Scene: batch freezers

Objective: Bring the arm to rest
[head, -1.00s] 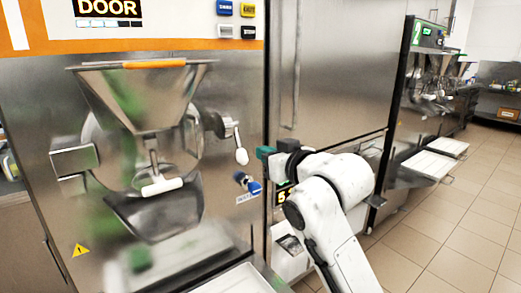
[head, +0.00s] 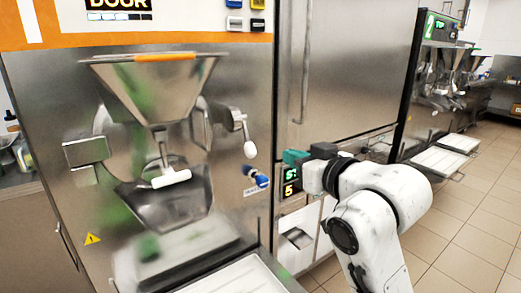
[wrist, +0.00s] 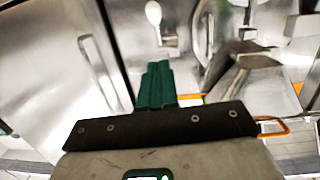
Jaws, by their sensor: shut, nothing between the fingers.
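My gripper (head: 291,157) is at the end of my white arm, right of the batch freezer's front and before the steel cabinet. Its green fingers are together and empty; they also show in the wrist view (wrist: 157,86). In the head view the fingertips point left, toward the blue knob (head: 256,177) on the freezer, and look apart from it. My arm is bent, with its elbow toward the lower right.
The batch freezer (head: 235,75) has a steel hopper (head: 150,90), a white-tipped lever (head: 249,148) and a tray (head: 245,280) below. A lit display (head: 291,181) is beneath my gripper. More freezers (head: 440,85) stand at right. Tiled floor (head: 480,230) is free there.

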